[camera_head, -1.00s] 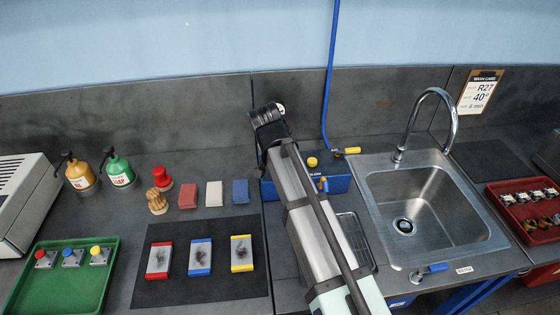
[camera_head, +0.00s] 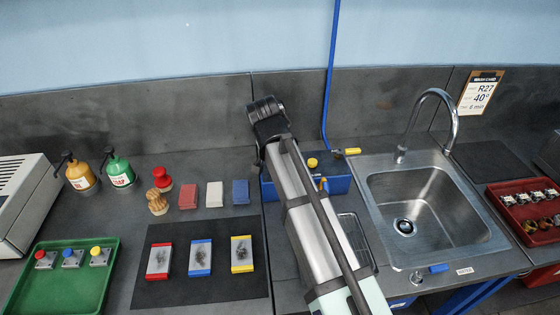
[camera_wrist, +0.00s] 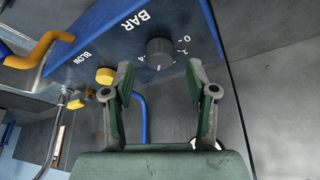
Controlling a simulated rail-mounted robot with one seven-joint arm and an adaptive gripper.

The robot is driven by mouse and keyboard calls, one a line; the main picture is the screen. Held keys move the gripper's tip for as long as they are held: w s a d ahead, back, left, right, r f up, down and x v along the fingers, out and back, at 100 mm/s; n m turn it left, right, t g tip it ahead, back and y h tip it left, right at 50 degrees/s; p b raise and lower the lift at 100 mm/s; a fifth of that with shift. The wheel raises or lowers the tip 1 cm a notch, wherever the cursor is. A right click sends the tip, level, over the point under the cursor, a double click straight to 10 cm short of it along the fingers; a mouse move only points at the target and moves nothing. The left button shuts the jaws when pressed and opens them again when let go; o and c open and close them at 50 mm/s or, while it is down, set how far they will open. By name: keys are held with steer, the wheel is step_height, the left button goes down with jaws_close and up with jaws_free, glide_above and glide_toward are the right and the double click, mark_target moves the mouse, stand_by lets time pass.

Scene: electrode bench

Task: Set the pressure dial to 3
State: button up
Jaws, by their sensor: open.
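The pressure dial (camera_wrist: 160,52) is a dark round knob on the blue panel marked BAR (camera_wrist: 115,40) in the wrist view. White scale marks stand around it; 0 and 4 can be read, but where the dial points is not clear. My gripper (camera_wrist: 160,68) is open and empty, with its two green-grey fingers on either side of the dial in the picture. Whether they touch it cannot be told. In the head view the blue box (camera_head: 338,184) is partly behind my arm, and the dial and my fingertips are hidden.
A yellow button (camera_wrist: 105,76) marked BLOW is close to the left finger. A yellow-handled valve (camera_head: 347,151) and a blue pipe (camera_head: 331,80) stand by the box. The sink (camera_head: 411,184) lies to the right; coloured blocks (camera_head: 214,194) stand to the left.

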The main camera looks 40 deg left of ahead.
steer(key=v, duration=0.9)
steer(key=shift+s+r, duration=0.1)
steer(key=shift+s, duration=0.05)
